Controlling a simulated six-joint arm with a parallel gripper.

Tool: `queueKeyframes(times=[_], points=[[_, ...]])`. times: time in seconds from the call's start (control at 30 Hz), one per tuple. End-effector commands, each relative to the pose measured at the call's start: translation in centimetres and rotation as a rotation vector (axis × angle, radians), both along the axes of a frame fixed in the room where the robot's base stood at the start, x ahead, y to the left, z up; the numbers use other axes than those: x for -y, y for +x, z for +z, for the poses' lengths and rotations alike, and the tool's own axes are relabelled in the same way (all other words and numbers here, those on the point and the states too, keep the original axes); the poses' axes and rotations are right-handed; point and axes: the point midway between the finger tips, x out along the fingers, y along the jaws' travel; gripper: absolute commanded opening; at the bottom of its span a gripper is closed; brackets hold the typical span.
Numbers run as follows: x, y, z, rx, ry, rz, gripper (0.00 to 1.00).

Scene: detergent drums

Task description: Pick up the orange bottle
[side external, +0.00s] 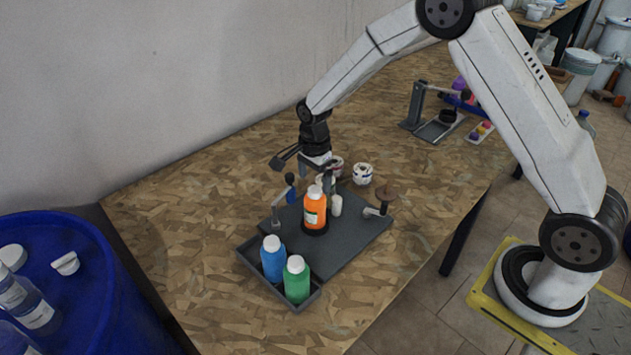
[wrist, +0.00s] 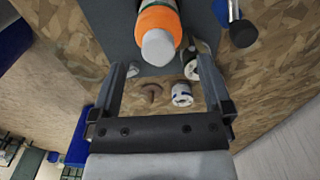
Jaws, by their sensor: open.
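The orange bottle (side external: 315,209) has a white cap and a pale label and stands upright on a dark round base on the grey board (side external: 352,240). My gripper (side external: 310,176) is above and just behind the bottle in the side view. In the wrist view the bottle (wrist: 158,22) shows at the top, its cap (wrist: 158,47) beyond the fingertips. My gripper (wrist: 161,72) has its two fingers spread apart with nothing between them. I cannot tell the exact gap between the fingers and the bottle.
A blue bottle (side external: 272,261) and a green bottle (side external: 296,281) stand in a grey tray (side external: 247,258) at the front. A small white bottle (side external: 336,205), clamp handles (side external: 291,190) and a white roll (side external: 362,174) are close by. The wooden table is clear on the left.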

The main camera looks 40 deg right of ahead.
Motion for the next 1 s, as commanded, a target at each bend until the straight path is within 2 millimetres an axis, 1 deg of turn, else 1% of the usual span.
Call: queueKeyframes(times=[0.2,0.57,0.67,0.9,1.0], points=[[0.0,0.0,-1.7,-0.001,0.000,0.001,1.00],[0.0,-0.1,-2.5,0.000,0.000,0.002,1.00],[0.1,-0.1,-3.3,-0.001,0.000,0.002,1.00],[0.2,-0.3,-5.9,-0.002,0.000,0.003,1.00],[0.2,-0.2,-6.8,-0.001,0.000,0.002,1.00]])
